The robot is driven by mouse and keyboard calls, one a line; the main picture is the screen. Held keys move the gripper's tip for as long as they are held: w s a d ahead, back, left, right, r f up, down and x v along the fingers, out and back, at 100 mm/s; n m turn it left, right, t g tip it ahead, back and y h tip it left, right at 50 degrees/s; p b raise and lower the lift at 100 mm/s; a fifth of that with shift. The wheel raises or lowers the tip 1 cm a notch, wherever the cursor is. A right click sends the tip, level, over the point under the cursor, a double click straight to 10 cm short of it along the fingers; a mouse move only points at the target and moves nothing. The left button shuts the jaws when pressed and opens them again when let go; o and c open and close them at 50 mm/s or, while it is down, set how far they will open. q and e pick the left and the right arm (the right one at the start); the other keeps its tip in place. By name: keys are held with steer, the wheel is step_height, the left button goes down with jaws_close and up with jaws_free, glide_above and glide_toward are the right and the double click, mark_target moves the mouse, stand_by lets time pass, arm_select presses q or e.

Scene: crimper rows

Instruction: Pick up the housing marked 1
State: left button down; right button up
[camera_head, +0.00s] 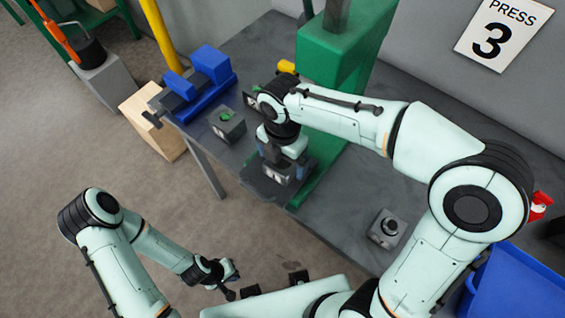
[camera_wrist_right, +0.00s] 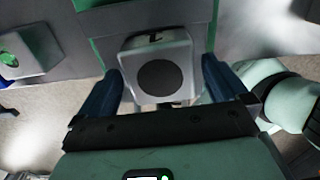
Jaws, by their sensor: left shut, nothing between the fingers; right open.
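A grey housing (camera_head: 279,175) with a pale label sits on the dark plate at the foot of the green press. My right gripper (camera_head: 284,170) is directly over it, pointing down. In the right wrist view the housing (camera_wrist_right: 158,55) shows a round dark opening and lies between the two blue fingers of my open right gripper (camera_wrist_right: 163,88). My left gripper (camera_head: 233,283) is shut and empty, low at the left, away from the table.
A housing with a green top (camera_head: 227,124) stands left of the press, and one with a black knob (camera_head: 388,229) stands to its right. The green press column (camera_head: 335,65) rises close behind my right gripper. Blue fixture (camera_head: 207,75) and blue bin (camera_head: 515,285) flank the table.

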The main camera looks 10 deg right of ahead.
steer(key=shift+f, duration=0.95)
steer(key=shift+c, duration=0.3)
steer(key=shift+r, duration=0.1)
steer(key=c, duration=1.4)
steer(key=shift+c, duration=0.2)
